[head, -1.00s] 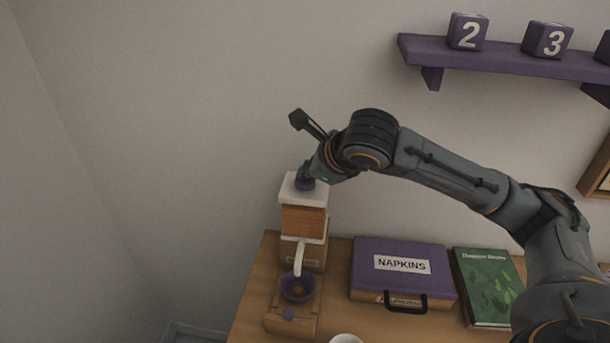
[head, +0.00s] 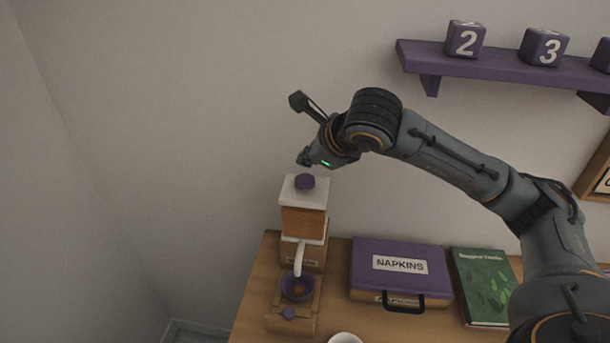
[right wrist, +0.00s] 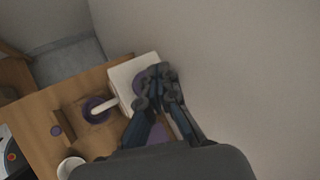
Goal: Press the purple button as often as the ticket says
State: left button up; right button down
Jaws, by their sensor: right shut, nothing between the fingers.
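The purple button (head: 305,182) is a round cap on top of the white-topped wooden coffee machine (head: 303,222). In the right wrist view the button (right wrist: 138,84) is partly hidden behind my fingers. My right gripper (head: 304,159) is shut and empty. It is just above the button, with a small gap between them in the head view. I cannot make out a ticket in these views. My left gripper is not in view.
A purple napkins case (head: 400,262) and a green book (head: 483,287) are on the wooden table right of the machine. A white cup (head: 345,338) is at the bottom edge. A purple shelf (head: 500,63) with number cubes is on the wall. The wall is close behind.

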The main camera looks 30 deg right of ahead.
aim_at(307, 181)
jog(key=shift+r+p, duration=0.65)
jog(key=shift+r, duration=0.95)
jog(key=shift+f, duration=0.1)
